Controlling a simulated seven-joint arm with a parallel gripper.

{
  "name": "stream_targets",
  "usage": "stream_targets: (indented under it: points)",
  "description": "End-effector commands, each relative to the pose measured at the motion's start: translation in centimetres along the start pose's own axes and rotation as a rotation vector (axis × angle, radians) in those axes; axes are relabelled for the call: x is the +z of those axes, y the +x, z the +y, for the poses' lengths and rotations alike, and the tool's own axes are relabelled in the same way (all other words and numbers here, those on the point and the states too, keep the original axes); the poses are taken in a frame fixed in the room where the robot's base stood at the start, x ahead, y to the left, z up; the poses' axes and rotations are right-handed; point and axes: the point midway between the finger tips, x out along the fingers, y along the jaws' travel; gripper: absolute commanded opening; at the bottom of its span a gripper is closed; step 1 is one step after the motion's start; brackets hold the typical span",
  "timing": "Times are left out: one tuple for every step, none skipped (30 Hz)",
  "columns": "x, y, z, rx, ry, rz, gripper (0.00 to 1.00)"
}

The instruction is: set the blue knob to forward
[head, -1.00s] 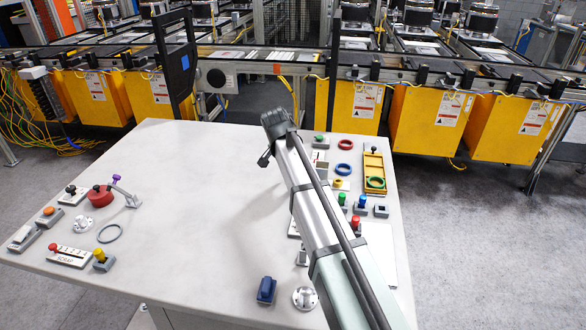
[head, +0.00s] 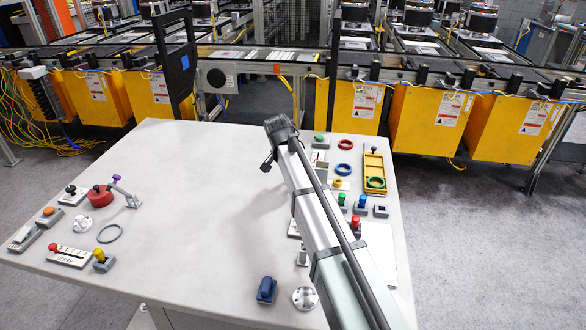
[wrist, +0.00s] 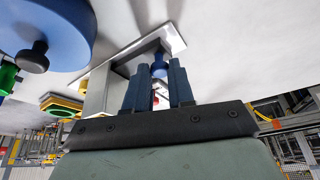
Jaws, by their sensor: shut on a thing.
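In the wrist view the two dark fingers of my gripper (wrist: 160,78) stand close together, with a small blue knob (wrist: 160,66) between their tips. The gripper is shut on this knob. A grey housing (wrist: 98,92) and a pale plate edge are right beside it. The knob's pointer and any position marks cannot be made out. In the head view my arm hides the gripper and the held knob.
A large blue disc with a dark handle (wrist: 52,30) is close by in the wrist view. In the head view, several small controls and a yellow tray (head: 374,160) are right of my arm. The middle of the table (head: 200,190) is clear.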

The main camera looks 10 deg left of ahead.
Motion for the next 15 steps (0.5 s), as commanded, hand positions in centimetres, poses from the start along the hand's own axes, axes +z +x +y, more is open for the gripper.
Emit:
stream_targets:
  points:
    - [0.0,-0.01,0.0,0.0,0.0,0.0,0.1]
    - [0.0,-0.01,0.0,0.0,0.0,0.0,0.07]
    - [0.0,-0.01,0.0,0.0,0.0,0.0,0.03]
    - [0.0,-0.01,0.0,0.0,0.0,0.0,0.0]
    - [0.0,-0.01,0.0,0.0,0.0,0.0,0.0]
    - [0.0,-0.01,0.0,0.0,0.0,0.0,0.0]
    - [0.0,-0.01,0.0,0.0,0.0,0.0,0.0]
    - [0.0,-0.01,0.0,0.0,0.0,0.0,0.0]
    - [0.0,-0.02,0.0,0.0,0.0,0.0,0.0]
    - [0.0,-0.02,0.0,0.0,0.0,0.0,0.0]
    - [0.0,-0.02,0.0,0.0,0.0,0.0,0.0]
    - [0.0,-0.02,0.0,0.0,0.0,0.0,0.0]
    - [0.0,-0.02,0.0,0.0,0.0,0.0,0.0]
    - [0.0,-0.02,0.0,0.0,0.0,0.0,0.0]
    - [0.0,-0.02,0.0,0.0,0.0,0.0,0.0]
